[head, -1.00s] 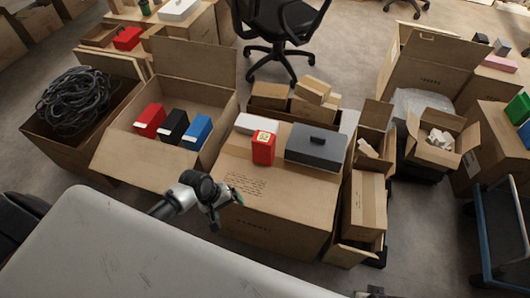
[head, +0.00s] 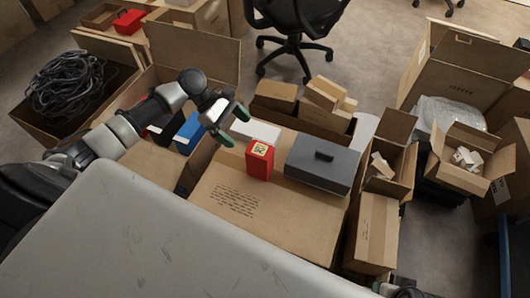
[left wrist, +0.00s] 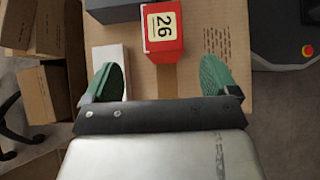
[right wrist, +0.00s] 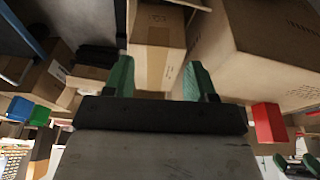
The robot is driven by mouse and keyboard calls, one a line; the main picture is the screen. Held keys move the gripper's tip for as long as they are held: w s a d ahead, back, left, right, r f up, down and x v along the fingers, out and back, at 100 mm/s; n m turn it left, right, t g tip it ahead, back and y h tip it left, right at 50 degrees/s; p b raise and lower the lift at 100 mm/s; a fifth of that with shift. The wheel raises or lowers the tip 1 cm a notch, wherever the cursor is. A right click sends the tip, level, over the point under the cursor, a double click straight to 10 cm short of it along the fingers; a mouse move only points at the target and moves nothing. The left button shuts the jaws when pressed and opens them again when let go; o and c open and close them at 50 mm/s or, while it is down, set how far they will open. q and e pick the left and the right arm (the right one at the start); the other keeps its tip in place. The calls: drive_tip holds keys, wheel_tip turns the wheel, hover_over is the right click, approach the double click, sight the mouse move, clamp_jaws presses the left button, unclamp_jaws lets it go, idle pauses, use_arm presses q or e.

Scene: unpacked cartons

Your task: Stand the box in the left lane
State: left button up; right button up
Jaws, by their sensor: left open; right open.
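A red box (head: 260,160) with a pale "26" label stands on top of a closed brown carton (head: 235,205); it also shows in the left wrist view (left wrist: 163,36). My left gripper (head: 233,125) is open and empty, just left of the red box. In the left wrist view its two green fingers are spread, with the box beyond and between them (left wrist: 160,72). The open carton to the left holds a blue box (head: 188,132) and a dark box (head: 165,133), partly hidden by my left arm. My right gripper (right wrist: 158,68) is open and empty, facing cartons.
A dark grey box (head: 318,163) stands right of the red box. A white box (head: 257,131) lies behind it. Small cartons (head: 325,93) and an office chair (head: 293,25) are farther back. More open cartons (head: 470,155) stand at the right.

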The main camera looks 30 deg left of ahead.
sight(256, 148)
use_arm(q)
drive_tip(key=b+x, duration=0.1)
drive_tip(key=x, duration=0.3)
drive_tip(key=shift+s+d+f, duration=0.1)
drive_tip(key=shift+d+f, duration=0.5)
drive_tip(key=b+x, duration=0.2)
drive_tip(key=x, duration=0.2)
drive_tip(key=shift+d, duration=0.25)
use_arm(e)
drive_tip(key=v, duration=0.4)
drive_tip(key=shift+s+d, duration=0.1)
drive_tip(key=shift+s, duration=0.25)
use_arm(q)
drive_tip(key=shift+c, duration=0.4)
drive_tip(key=c, duration=1.1)
drive_tip(key=shift+r, duration=0.2)
use_arm(e)
drive_tip(key=shift+r, duration=0.1)
